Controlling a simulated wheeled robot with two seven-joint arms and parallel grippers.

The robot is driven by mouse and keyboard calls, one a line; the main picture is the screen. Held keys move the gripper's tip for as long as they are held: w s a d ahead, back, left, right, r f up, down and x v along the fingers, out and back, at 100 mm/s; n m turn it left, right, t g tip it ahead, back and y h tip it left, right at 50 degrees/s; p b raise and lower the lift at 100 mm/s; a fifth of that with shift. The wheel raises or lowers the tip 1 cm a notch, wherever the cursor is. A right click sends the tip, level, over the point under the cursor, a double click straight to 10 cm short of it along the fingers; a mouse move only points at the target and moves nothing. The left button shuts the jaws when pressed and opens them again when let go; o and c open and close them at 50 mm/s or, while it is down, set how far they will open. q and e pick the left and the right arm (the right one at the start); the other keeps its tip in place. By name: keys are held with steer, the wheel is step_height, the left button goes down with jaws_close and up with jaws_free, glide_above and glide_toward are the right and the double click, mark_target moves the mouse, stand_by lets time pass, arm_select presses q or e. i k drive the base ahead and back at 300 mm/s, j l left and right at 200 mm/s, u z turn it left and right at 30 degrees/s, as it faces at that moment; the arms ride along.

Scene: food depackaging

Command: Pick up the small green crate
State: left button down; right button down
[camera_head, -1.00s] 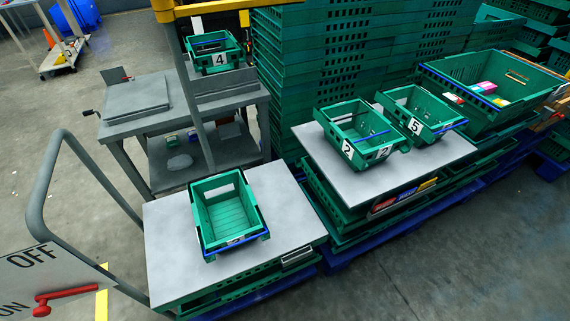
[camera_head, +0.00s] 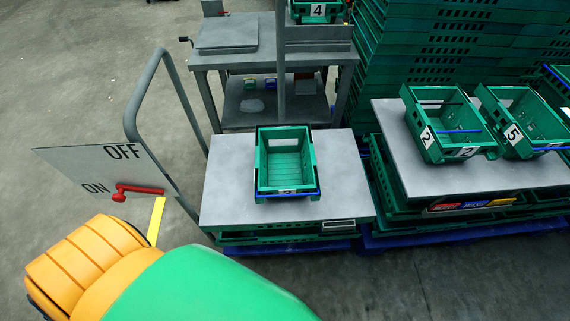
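A small green crate (camera_head: 284,142) stands upright and empty on the grey tabletop of the near cart (camera_head: 226,185). It has a blue bar along its front edge and a label that is too small to read. More small green crates are in view: one marked 2 (camera_head: 441,125) and one marked 5 (camera_head: 522,121) on the right-hand table, and one marked 4 (camera_head: 317,12) at the top. Part of my orange and green arm shows at the lower left, apart from the crate. Neither gripper is in view.
A sign with a red lever (camera_head: 140,190) and a grey bent rail (camera_head: 135,105) stand left of the cart. A grey workbench (camera_head: 227,33) with a post is behind it. Stacked green crates (camera_head: 450,40) fill the back right. The floor (camera_head: 430,285) in front is clear.

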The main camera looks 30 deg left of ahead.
mark_target(435, 148)
steer(key=i+l+u, duration=0.35)
steer(key=l, duration=0.4)
steer(key=l+u, duration=0.35)
steer(key=l, duration=0.35)
steer(key=l+u, duration=0.4)
steer(key=l, duration=0.45)
steer(key=i, duration=0.05)
